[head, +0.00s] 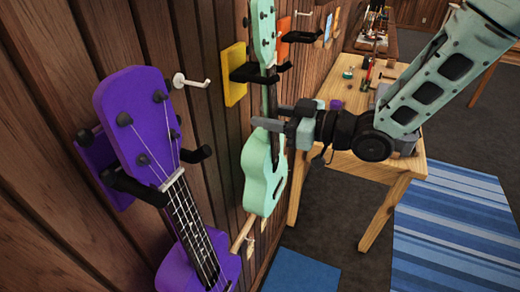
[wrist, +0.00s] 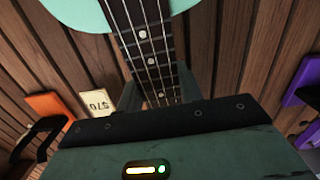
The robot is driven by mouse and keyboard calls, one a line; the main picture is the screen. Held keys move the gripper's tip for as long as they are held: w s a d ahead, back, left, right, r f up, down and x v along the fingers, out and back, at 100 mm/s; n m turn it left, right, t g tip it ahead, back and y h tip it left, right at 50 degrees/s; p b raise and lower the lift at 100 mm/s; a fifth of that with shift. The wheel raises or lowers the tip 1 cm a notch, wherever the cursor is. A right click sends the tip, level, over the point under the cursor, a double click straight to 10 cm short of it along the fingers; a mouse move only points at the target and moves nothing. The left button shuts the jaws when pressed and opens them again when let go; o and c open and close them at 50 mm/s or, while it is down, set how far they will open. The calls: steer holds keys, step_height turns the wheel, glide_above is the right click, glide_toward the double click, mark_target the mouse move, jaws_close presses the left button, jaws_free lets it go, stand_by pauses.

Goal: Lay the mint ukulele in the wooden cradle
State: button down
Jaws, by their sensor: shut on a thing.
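The mint ukulele (head: 264,172) is upright against the wood-panelled wall, its headstock at a yellow wall hanger (head: 235,75) with black prongs. I cannot tell whether the prongs bear it. My gripper (head: 274,117) is shut on its neck, just above the body. In the wrist view the fretted neck with its strings (wrist: 148,50) runs between my fingers (wrist: 158,92), and part of the mint body shows at the top. I cannot make out the wooden cradle in either view.
A purple ukulele (head: 205,255) hangs close at the left. An orange hanger (head: 295,37) is farther along the wall. A wooden table (head: 372,168) with tools stands behind my gripper. A blue striped rug (head: 450,235) lies on open floor at the right.

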mark_target(275, 117)
steer(key=shift+v, duration=1.8)
steer(key=shift+d, duration=0.15)
steer(key=shift+f+v, duration=0.2)
steer(key=shift+v, duration=2.7)
steer(key=shift+f, duration=0.2)
